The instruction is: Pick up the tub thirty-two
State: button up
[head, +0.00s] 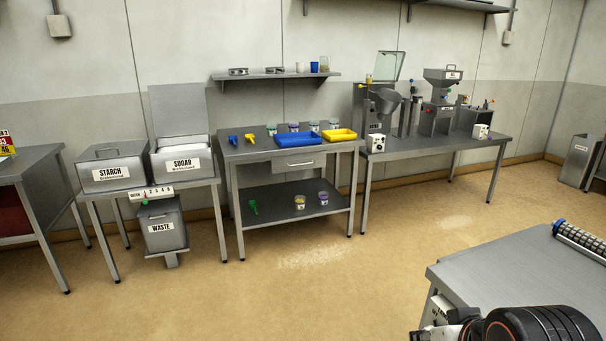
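Several small labelled tubs stand at the back of the middle steel table, among them a tub with a green lid (272,129) and one with a purplish lid (293,127). Others stand behind the blue tray (294,139) and the yellow tray (339,135). On the lower shelf stand a yellowish tub (299,202) and a purple-topped tub (323,198). The tub numbers are too small to read, so I cannot tell which is thirty-two. Part of my arm shows at the bottom right; my gripper's fingers are not visible.
A blue scoop (233,140) and a yellow scoop (250,139) lie on the table, a green scoop (253,207) on the lower shelf. Starch (113,172) and sugar (182,165) bins stand left, machines right. A grey worktop (500,270) is near right. The middle floor is clear.

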aim_at(293, 126)
jog(key=i+j, duration=0.25)
jog(key=i, duration=0.35)
jog(key=i+j+u, duration=0.1)
jog(key=i+j, duration=0.15)
jog(key=i, duration=0.3)
jog(key=i+j, duration=0.2)
jog(key=i, duration=0.4)
jog(key=i+j, duration=0.2)
jog(key=i, duration=0.4)
jog(key=i+j+u, duration=0.1)
jog(key=i, duration=0.5)
jog(key=j, duration=0.1)
